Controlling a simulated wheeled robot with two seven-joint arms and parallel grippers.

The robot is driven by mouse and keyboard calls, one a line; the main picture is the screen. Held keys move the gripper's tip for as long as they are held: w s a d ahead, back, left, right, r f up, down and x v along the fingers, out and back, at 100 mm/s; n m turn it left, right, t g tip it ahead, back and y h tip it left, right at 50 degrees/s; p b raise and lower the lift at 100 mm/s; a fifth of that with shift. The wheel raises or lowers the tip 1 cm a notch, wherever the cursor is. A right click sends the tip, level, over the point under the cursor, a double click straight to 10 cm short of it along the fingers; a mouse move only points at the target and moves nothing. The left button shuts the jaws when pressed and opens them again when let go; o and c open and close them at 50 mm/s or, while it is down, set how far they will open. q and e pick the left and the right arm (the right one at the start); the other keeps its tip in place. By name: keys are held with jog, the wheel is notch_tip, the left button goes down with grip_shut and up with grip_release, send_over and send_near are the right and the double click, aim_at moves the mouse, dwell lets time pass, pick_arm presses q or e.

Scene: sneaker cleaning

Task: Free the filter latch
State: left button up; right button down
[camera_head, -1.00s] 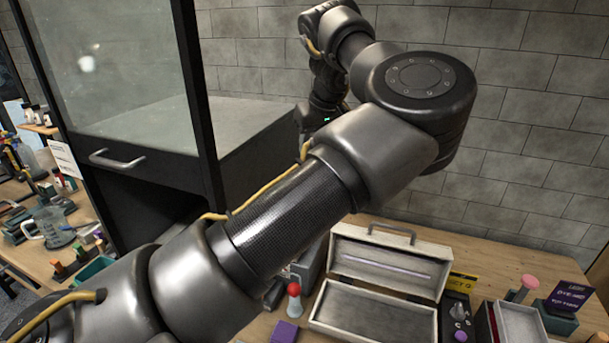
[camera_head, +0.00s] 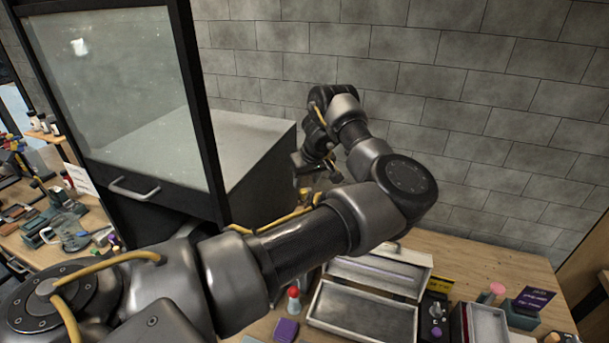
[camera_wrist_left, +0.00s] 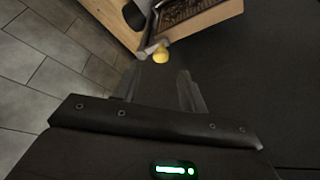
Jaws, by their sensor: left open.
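My left gripper (camera_head: 303,178) is beside the right side of the dark cabinet (camera_head: 262,165), in front of the brick wall. In the left wrist view its two fingers (camera_wrist_left: 157,78) are apart, with nothing held between them. A small round yellow knob (camera_wrist_left: 161,56) shows just beyond the fingertips, on a pale metal piece; it may be the filter latch, but I cannot tell. Whether the fingers touch it is unclear. My left arm hides part of the cabinet's lower side in the head view. My right gripper is not in view.
The cabinet has a glass front and a handle (camera_head: 133,190). An open grey box (camera_head: 362,312), a red-topped bottle (camera_head: 293,299), a purple block (camera_head: 286,330) and a dark control box (camera_head: 433,318) stand on the wooden bench. The bench's back right is clear.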

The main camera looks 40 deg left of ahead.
aim_at(304, 190)
pick_arm(q)
jog(key=shift+p+x, duration=0.3)
jog(key=shift+x, duration=2)
jog(key=shift+s+d, duration=0.1)
grip_shut()
